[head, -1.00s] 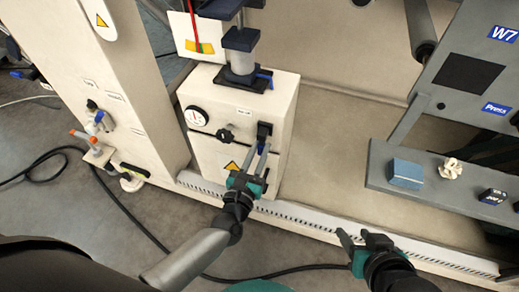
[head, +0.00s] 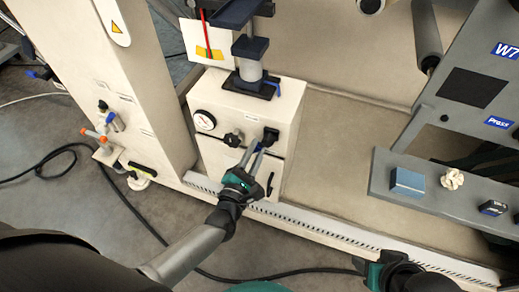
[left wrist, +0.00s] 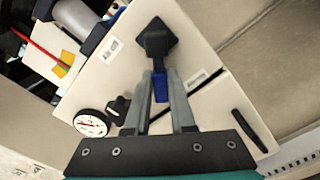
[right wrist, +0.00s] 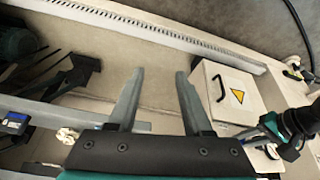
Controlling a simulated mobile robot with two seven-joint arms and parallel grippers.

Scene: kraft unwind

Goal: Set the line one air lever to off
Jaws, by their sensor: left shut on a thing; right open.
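The air lever has a black mount (head: 270,135) on the front of a cream cabinet, with a blue handle. The blue handle (left wrist: 160,86) shows best in the left wrist view, pointing down from the mount in that picture. My left gripper (head: 254,154) is shut on the blue handle, one finger on each side of it. In the head view the handle slants down and left, mostly hidden by the fingers. My right gripper (right wrist: 157,75) is open and empty, away from the lever; in the head view it is at the lower edge.
A round gauge (head: 204,120) and a black knob (head: 233,138) sit left of the lever. A black door handle (head: 270,184) is below it. A grey shelf (head: 440,195) at right holds a blue box (head: 407,182) and a crumpled piece (head: 452,179). A cream column stands at left.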

